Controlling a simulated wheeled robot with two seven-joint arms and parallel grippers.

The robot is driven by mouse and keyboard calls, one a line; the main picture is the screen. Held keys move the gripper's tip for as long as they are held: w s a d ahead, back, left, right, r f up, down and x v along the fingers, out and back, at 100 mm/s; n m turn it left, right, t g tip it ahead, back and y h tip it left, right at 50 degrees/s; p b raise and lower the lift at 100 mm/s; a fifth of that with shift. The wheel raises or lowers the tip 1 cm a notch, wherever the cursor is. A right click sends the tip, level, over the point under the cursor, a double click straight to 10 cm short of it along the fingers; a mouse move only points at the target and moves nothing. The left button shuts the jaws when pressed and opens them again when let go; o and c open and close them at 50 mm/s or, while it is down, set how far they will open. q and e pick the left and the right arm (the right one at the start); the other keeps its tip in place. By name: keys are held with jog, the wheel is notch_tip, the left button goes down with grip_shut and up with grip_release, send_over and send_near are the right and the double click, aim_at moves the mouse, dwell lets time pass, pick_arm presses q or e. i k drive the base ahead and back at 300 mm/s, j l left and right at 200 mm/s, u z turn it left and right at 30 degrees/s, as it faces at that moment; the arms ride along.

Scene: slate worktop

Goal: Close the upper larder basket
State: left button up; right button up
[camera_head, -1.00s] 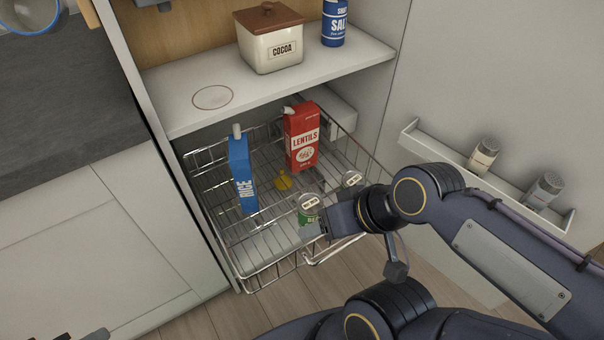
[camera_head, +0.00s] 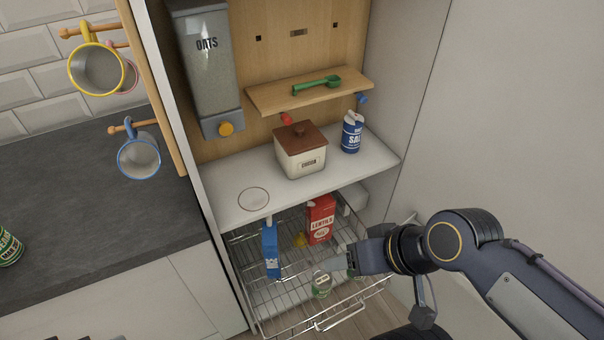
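The wire larder basket (camera_head: 297,327) is pulled out below the white shelf, its front rail and handle (camera_head: 340,317) sticking out over the floor. It holds a blue rice carton (camera_head: 271,250), a red lentils carton (camera_head: 320,220), a small yellow thing (camera_head: 299,240) and a glass jar (camera_head: 321,284); another jar is partly hidden by my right gripper. My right gripper (camera_head: 340,262) is over the basket's right part, pointing left; its finger opening is unclear. Only dark slivers, perhaps my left gripper (camera_head: 68,338), show at the bottom left edge.
The white shelf (camera_head: 225,204) above the basket holds a cocoa canister (camera_head: 300,150) and a salt container (camera_head: 352,133). An oats dispenser (camera_head: 208,70) hangs on the left. The cabinet side wall stands left of the basket, and a pale door panel (camera_head: 500,100) stands right.

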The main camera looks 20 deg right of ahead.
aim_at(315, 322)
jog(key=k+l+z, duration=0.1)
jog(key=z, duration=0.35)
jog(key=l+z, duration=0.4)
jog(key=k+j, duration=0.05)
